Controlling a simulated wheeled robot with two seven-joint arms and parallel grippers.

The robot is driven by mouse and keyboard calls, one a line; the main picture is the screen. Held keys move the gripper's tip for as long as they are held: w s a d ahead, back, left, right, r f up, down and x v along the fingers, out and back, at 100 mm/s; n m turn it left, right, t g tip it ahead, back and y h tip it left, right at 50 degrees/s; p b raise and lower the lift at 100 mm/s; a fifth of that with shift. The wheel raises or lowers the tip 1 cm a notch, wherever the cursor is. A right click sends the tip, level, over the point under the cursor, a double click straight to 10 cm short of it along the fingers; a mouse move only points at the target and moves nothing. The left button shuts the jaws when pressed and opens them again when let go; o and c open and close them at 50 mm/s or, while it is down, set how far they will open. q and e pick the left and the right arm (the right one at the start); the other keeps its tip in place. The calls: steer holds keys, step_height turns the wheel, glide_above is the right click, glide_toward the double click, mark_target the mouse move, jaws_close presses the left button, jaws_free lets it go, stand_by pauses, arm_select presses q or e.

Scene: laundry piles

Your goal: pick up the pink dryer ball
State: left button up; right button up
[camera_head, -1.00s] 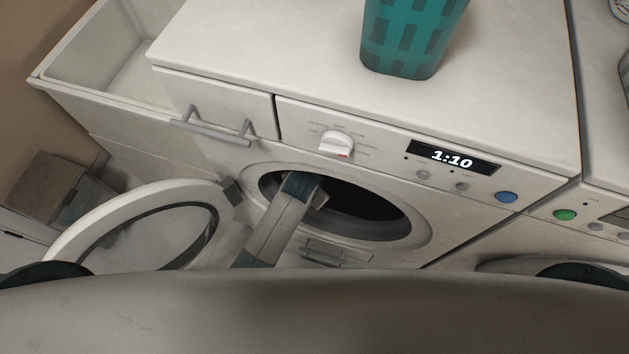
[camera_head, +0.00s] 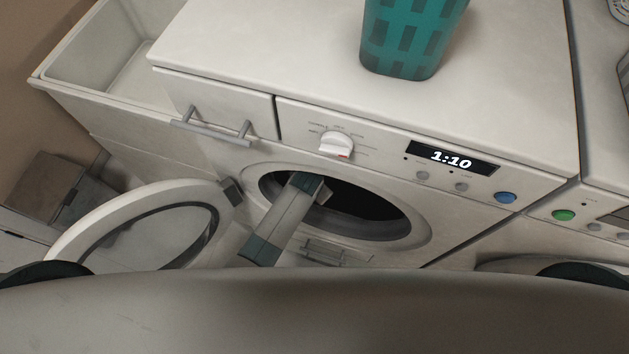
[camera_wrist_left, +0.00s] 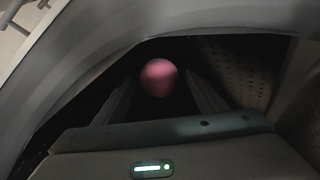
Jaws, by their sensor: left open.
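The pink dryer ball (camera_wrist_left: 159,78) shows in the left wrist view, inside the dark drum. It appears between and beyond the two fingers of my left gripper (camera_wrist_left: 160,88), which is open. I cannot tell how far the ball is from the fingertips. In the head view my left arm reaches into the round door opening of the washing machine (camera_head: 400,100), and its gripper is hidden inside the dark drum. The ball is not visible in the head view. My right gripper is not in view.
The open round door (camera_head: 135,225) hangs to the left of the opening. A perforated drum wall (camera_wrist_left: 222,68) is at the right in the wrist view. A teal basket (camera_head: 412,35) stands on the machine.

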arm_select(q)
steer(key=c, duration=1.1)
steer(key=shift+r, duration=0.15)
